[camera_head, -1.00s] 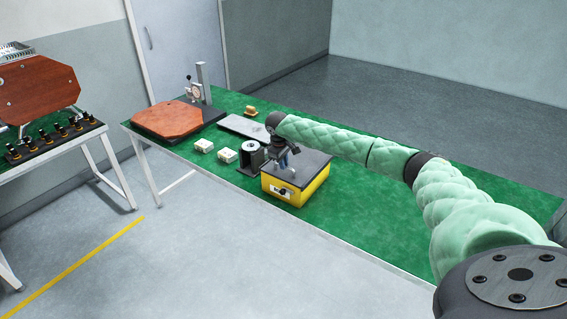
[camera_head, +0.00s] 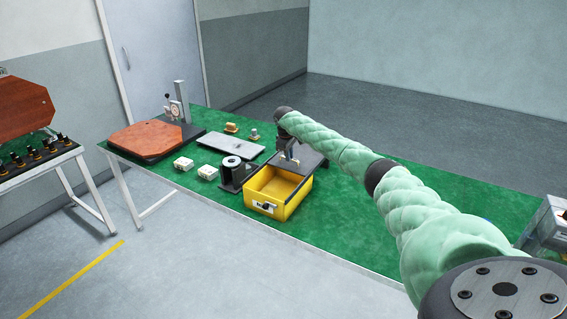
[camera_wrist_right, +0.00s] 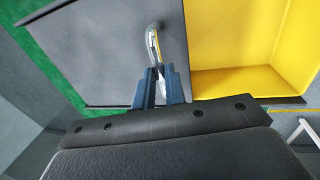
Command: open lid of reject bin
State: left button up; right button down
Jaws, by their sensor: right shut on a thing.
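The reject bin (camera_head: 295,200) is a yellow box with a small latch on its front, standing at the near edge of the green table. Its dark grey lid (camera_head: 313,160) is off most of the opening, toward the back, so the yellow inside shows. My right gripper (camera_head: 291,152) is shut on the lid's curved metal handle (camera_wrist_right: 154,42). In the right wrist view, the lid (camera_wrist_right: 100,50) lies left of the yellow interior (camera_wrist_right: 235,85), and my right gripper (camera_wrist_right: 160,82) grips the handle's end. I cannot tell whether the lid still touches the bin. My left gripper is out of view.
A black holder with a roll (camera_head: 233,175) stands close left of the bin. Two white blocks (camera_head: 183,163), a grey plate (camera_head: 230,146) and a red-brown board (camera_head: 150,139) lie farther left. A clear box (camera_head: 546,228) stands at the right. The green tabletop between is free.

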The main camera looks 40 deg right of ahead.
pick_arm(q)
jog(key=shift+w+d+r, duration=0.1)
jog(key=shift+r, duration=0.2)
pick_arm(e)
jog(key=shift+w+d, duration=0.2)
jog(key=shift+d, duration=0.2)
jog(key=c, duration=1.5)
grip_release()
jog(key=shift+o, duration=0.2)
